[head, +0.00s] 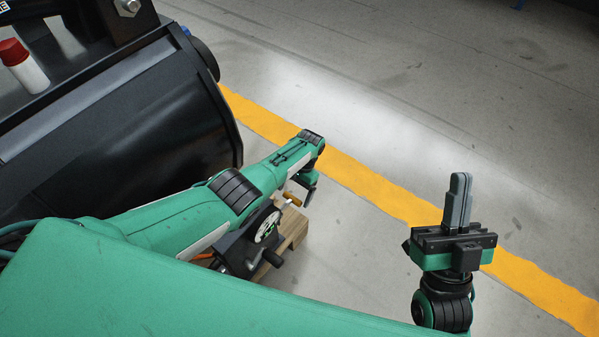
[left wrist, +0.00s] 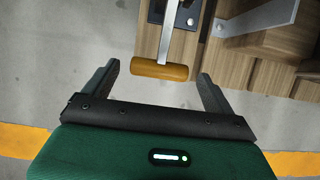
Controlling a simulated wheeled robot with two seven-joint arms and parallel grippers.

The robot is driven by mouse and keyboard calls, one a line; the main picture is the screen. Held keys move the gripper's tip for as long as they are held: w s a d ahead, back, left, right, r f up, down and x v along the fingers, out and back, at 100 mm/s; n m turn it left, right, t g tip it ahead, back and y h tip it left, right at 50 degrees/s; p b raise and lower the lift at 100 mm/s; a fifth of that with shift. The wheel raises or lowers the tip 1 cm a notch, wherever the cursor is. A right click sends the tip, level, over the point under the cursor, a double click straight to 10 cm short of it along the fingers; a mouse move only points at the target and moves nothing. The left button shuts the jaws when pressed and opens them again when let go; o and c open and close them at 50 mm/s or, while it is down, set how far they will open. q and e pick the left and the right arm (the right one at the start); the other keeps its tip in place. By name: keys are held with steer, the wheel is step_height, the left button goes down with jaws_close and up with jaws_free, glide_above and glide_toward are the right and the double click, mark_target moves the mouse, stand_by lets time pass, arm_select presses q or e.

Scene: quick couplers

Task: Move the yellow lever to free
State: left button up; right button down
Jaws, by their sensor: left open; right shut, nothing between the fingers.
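The yellow lever (head: 293,199) shows in the head view as a small yellow handle on a pale shaft, just left of my left gripper (head: 309,186). In the left wrist view its yellow cross handle (left wrist: 160,71) sits at the end of a metal shaft. There my left gripper (left wrist: 158,76) is open, with one finger on each side of the handle and a gap at both ends. My right gripper (head: 459,195) is shut and empty, fingers pointing up, far to the right of the lever. The lever's base is mostly cut off.
A wooden structure (head: 292,232) stands beneath the lever; its planks (left wrist: 245,55) and a grey metal bracket (left wrist: 256,20) show in the left wrist view. A large black machine body (head: 150,120) with a red-capped white bottle (head: 27,73) is at left. The grey floor at right is clear.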

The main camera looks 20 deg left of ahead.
arm_select(q)
steer(key=p+v, duration=0.2)
steer(key=v, duration=0.5)
steer(key=shift+r, duration=0.25)
arm_select(e)
steer(key=w+a+f+g, duration=0.2)
steer(key=f+g, duration=0.4)
steer(key=f, duration=0.3)
steer(key=shift+a+f+g+h, duration=0.15)
steer(key=shift+a+g+h, duration=0.15)
steer(key=shift+a, duration=0.3)
arm_select(q)
steer(key=shift+w, duration=0.1)
